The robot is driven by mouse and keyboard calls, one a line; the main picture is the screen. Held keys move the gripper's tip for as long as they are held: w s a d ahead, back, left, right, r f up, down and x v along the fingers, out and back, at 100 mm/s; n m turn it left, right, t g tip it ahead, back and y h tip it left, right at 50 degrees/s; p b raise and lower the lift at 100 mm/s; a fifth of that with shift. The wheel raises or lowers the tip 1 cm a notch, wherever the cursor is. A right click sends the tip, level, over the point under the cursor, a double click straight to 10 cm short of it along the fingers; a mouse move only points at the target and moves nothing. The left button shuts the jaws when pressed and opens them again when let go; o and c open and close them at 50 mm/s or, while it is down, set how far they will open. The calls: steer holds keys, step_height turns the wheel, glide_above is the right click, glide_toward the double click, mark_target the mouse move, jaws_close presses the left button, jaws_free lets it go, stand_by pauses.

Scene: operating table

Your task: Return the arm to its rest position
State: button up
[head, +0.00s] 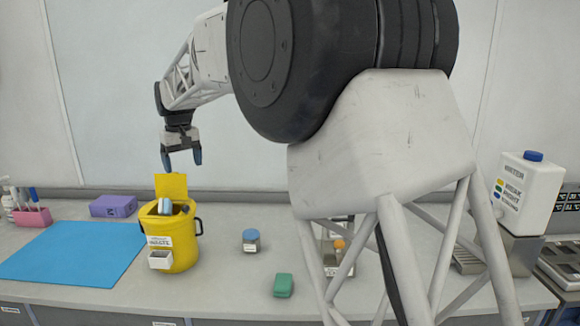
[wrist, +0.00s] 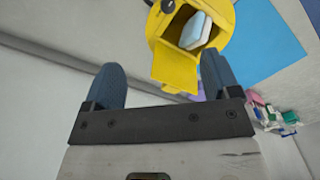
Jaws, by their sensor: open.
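My gripper (head: 182,157) hangs above the back of the yellow waste bin (head: 182,248), apart from it, with its fingers pointing down. Its two blue fingers stand apart with nothing between them in the wrist view (wrist: 164,85). The bin's yellow lid (head: 171,187) stands raised, and a light blue and white item (head: 165,206) shows in the bin's opening. That item also shows in the wrist view (wrist: 195,30). My arm reaches across the upper middle of the head view and hides part of the counter behind it.
A blue mat (head: 75,252) lies left of the bin, with a purple box (head: 113,206) and a pink holder (head: 32,217) behind it. A blue-capped jar (head: 251,241) and a green block (head: 283,285) stand to the right. A white container (head: 528,192) stands far right.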

steer(key=s+d+r+m, duration=0.1)
steer(key=s+d, duration=0.5)
steer(key=d, duration=0.5)
steer(key=s+d+m+t, duration=0.1)
steer(key=s+d+m, duration=0.1)
steer(key=s+d, duration=0.6)
steer(key=s+d+r+m, duration=0.1)
steer(key=s+d, duration=0.3)
steer(key=d, duration=0.9)
steer(key=s+d+f+m, duration=0.1)
steer(key=s+d+f, duration=0.3)
steer(key=s, duration=0.5)
steer(key=s+d+f+m+t, duration=0.1)
steer(key=s+d+f+m, duration=0.1)
steer(key=s+d+f, duration=0.3)
steer(key=s+d+f+m, duration=0.1)
steer(key=s+d+f, duration=0.4)
steer(key=s, duration=0.8)
steer(key=d, duration=0.3)
steer(key=shift+s+d+m, duration=0.3)
steer(key=shift+s, duration=0.1)
